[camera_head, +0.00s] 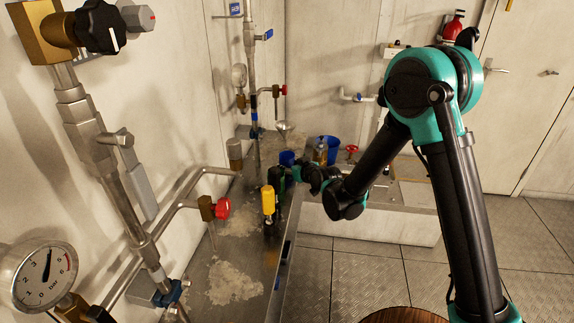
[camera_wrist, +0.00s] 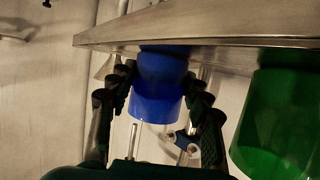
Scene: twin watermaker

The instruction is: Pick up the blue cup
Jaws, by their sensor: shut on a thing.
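The blue cup (camera_wrist: 158,88) is between the two black fingers of my gripper (camera_wrist: 160,82) in the wrist view, with a finger against each side. My gripper is shut on it. The cup's upper end in that picture meets the underside of a metal surface, and I cannot tell whether it touches. In the head view a small blue cup (camera_head: 287,158) shows at the far part of the metal counter, right by my gripper (camera_head: 278,178), which is small and partly hidden there.
A green container (camera_wrist: 280,120) stands right of the cup in the wrist view. In the head view, a yellow-topped object (camera_head: 268,200) is in front of my gripper, and a larger blue container (camera_head: 331,146) is behind. Pipes and a red-handled valve (camera_head: 220,208) line the left.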

